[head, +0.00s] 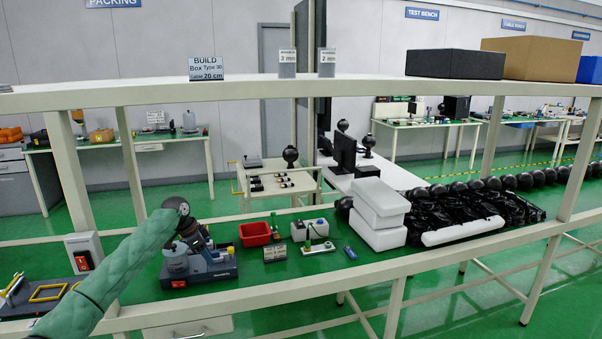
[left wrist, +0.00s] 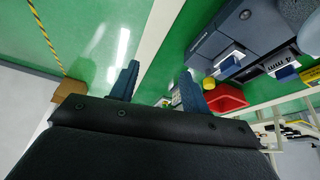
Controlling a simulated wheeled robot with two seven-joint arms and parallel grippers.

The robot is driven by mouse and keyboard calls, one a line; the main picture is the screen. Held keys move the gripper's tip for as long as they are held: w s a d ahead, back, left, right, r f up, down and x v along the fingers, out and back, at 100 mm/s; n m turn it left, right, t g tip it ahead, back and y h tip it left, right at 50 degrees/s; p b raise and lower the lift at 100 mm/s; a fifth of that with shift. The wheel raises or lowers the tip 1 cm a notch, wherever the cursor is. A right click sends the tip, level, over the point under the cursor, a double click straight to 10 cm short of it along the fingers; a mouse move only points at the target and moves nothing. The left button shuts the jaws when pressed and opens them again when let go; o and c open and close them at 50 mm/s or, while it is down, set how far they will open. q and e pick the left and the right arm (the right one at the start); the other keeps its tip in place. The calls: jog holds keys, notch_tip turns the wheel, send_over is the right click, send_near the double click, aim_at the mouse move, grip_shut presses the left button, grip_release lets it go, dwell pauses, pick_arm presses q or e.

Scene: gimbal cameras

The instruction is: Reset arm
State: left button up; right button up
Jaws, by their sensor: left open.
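My left arm in its green sleeve reaches in from the lower left of the head view. Its dark end, the left gripper (head: 178,207), is above the bench and in front of a grey bench device (head: 210,272). In the left wrist view the two blue fingers of this gripper (left wrist: 158,86) stand apart with nothing between them. My right arm and gripper are out of view.
A red bin (head: 254,234), small green-and-white devices and white foam blocks (head: 380,212) stand on the bench. Black wrapped parts (head: 470,210) lie to the right. A shelf rail (head: 300,88) spans above. The red bin also shows in the left wrist view (left wrist: 226,98).

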pick_arm(q)
jog(key=w+d+r+n+t+y, duration=0.1)
jog(key=w+r+n+t+y, duration=0.2)
jog(key=w+r+n+t, duration=0.5)
jog(key=s+d+f+g, duration=0.1)
jog(key=s+d+f, duration=0.2)
jog(key=s+f, duration=0.7)
jog(key=s+d+f+n+y, duration=0.1)
jog(key=s+d+f, duration=0.2)
jog(key=s+f, duration=0.75)
jog(key=s+d+f+g, duration=0.1)
jog(key=s+d+f, duration=0.2)
jog(key=s+f, duration=0.75)
jog(key=s+d+f+g, duration=0.1)
jog(key=s+f+g, duration=0.1)
jog(key=s+f, duration=0.7)
jog(key=s+d+f+n+g, duration=0.1)
jog(key=s+d+f+g, duration=0.1)
jog(key=s+f, duration=0.8)
jog(key=s+d+f+g, duration=0.1)
jog(key=s+f, duration=0.8)
jog(key=s, duration=1.3)
jog(key=shift+s+d+f+n+g+h, duration=0.2)
jog(key=shift+d+f+n+g+h, duration=0.1)
jog(key=shift+g, duration=0.3)
